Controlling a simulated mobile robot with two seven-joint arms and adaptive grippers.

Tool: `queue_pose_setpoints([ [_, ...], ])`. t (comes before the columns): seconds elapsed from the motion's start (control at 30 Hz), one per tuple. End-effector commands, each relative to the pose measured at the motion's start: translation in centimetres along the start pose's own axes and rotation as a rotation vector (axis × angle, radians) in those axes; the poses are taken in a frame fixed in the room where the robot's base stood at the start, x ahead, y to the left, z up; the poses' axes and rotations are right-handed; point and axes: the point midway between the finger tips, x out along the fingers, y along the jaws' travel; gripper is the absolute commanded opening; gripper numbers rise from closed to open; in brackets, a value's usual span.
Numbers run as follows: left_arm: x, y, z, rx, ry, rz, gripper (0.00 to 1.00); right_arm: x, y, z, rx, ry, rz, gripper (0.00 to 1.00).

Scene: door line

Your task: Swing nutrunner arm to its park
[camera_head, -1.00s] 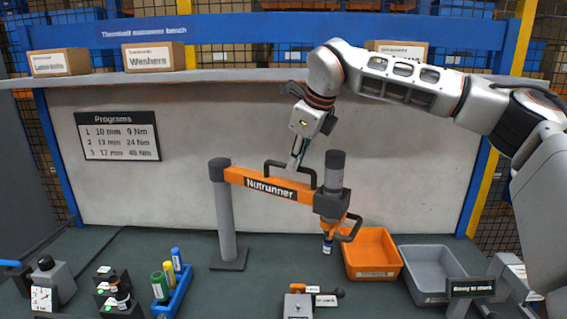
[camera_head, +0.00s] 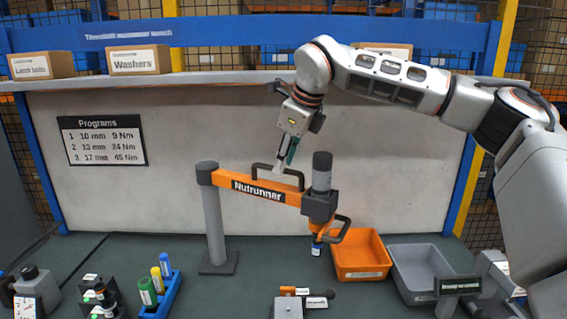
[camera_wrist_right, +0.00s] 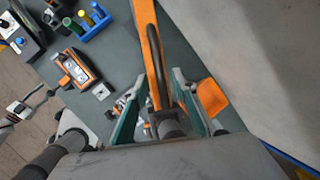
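The nutrunner arm is an orange beam (camera_head: 235,184) with a black loop handle (camera_head: 262,169) on top, carried by a grey post (camera_head: 214,230). The dark nutrunner tool (camera_head: 320,203) hangs at its right end, socket down. My right gripper (camera_head: 280,166) reaches down to the handle from above. In the right wrist view its two fingers (camera_wrist_right: 158,82) stand apart on either side of the handle (camera_wrist_right: 154,88), with a visible gap; contact is unclear. What may be my left gripper (camera_wrist_right: 30,105) shows small at the left of that view, its fingers unclear. I cannot identify the park.
An orange bin (camera_head: 361,258) and a grey bin (camera_head: 414,266) stand right of the tool. A blue tray (camera_head: 165,300) of coloured tubes and a small device (camera_head: 288,307) sit near the front. Boxes line the shelf (camera_head: 220,78) above. The bench around the post is clear.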

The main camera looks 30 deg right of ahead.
Motion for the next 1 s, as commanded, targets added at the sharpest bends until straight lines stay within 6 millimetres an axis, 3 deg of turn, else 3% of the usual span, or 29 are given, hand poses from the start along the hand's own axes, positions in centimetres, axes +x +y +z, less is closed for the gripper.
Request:
queue_pose_setpoints([
  [0.3, 0.0, 0.0, -0.2, 0.001, 0.004, 0.0, 0.39, -6.4, -0.1, 0.1, 0.0, -0.006, -0.003, 0.28],
  [0.5, 0.1, 0.0, -0.2, 0.001, 0.004, 0.0, 0.39, -9.6, 0.0, 0.1, 0.0, -0.005, -0.003, 0.28],
  [0.7, 0.1, 0.0, -0.2, 0.001, 0.004, 0.0, 0.39, -11.0, 0.0, 0.1, -0.001, -0.003, -0.001, 0.28],
  [1.0, 0.1, 0.0, -0.3, 0.001, 0.005, 0.0, 0.39, -11.1, 0.0, 0.1, -0.001, -0.003, -0.001, 0.28],
])
